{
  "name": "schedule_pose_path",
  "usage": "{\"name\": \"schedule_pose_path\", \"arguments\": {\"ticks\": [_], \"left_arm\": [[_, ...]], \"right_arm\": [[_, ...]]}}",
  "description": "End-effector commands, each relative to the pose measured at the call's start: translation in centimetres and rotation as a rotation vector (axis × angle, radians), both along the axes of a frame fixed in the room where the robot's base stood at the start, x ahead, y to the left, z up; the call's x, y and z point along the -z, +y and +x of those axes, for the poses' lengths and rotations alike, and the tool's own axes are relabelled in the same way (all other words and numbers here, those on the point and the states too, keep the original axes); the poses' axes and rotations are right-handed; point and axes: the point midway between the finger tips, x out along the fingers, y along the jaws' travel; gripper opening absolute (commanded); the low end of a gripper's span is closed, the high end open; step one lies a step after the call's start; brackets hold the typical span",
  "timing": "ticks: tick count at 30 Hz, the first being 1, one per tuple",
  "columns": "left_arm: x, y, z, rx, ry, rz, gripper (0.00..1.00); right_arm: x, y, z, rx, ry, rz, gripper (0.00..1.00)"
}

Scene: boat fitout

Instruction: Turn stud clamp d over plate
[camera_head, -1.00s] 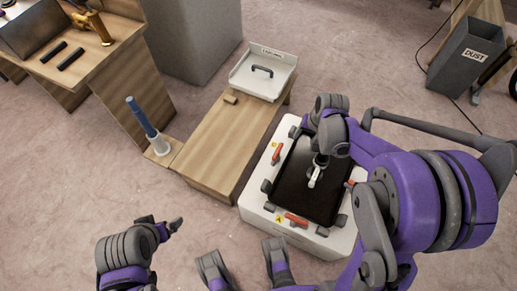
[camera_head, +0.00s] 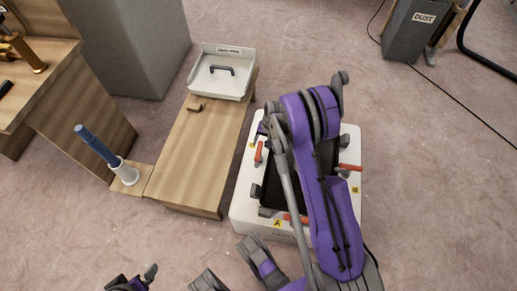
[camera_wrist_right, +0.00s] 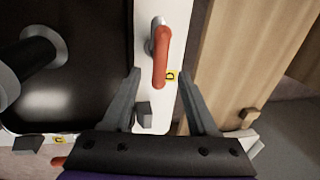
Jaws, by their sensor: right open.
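Stud clamp d is a red lever on the left rim of the white box, seen in the head view (camera_head: 258,153) and in the right wrist view (camera_wrist_right: 162,58). It lies along the rim beside the black plate (camera_wrist_right: 95,70), not over it; a yellow D label is by its tip. My right gripper (camera_wrist_right: 161,74) is open, with one finger on each side of the lever and no visible grip. In the head view my right arm hides much of the plate and my fingertips. Part of my left arm shows at the bottom edge; its jaws are unclear.
Other red clamps sit on the box's front (camera_head: 296,218) and right (camera_head: 350,167) rims. A wooden bench (camera_head: 190,160) stands close left, with a small brown block (camera_head: 195,107) and a white tray (camera_head: 205,85). A blue-handled tool (camera_head: 97,145) stands further left.

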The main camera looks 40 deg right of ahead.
Motion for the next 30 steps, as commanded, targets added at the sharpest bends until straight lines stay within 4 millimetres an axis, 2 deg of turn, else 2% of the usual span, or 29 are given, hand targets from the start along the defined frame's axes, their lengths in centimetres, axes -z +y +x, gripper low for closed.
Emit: {"name": "schedule_pose_path", "arguments": {"ticks": [1, 3, 9, 20, 30], "left_arm": [[0.5, 0.0, 0.1, 0.0, 0.001, 0.0, 1.0], [0.8, 0.0, 0.1, 0.0, 0.002, 0.0, 1.0], [1.3, 0.0, 0.2, 0.0, 0.003, 0.0, 1.0], [1.4, 0.0, 0.2, 0.0, 0.003, 0.0, 1.0], [1.4, 0.0, 0.2, 0.0, 0.004, 0.0, 1.0]], "right_arm": [[1.3, 0.2, 0.2, -0.001, 0.001, 0.0, 0.59], [2.4, 0.3, 0.4, -0.001, 0.001, -0.001, 0.59], [4.5, 0.5, 0.7, -0.001, 0.001, -0.001, 0.59], [4.9, 0.6, 0.8, -0.001, 0.0, 0.0, 0.59], [4.9, 0.6, 0.8, -0.001, 0.0, 0.0, 0.0]]}}
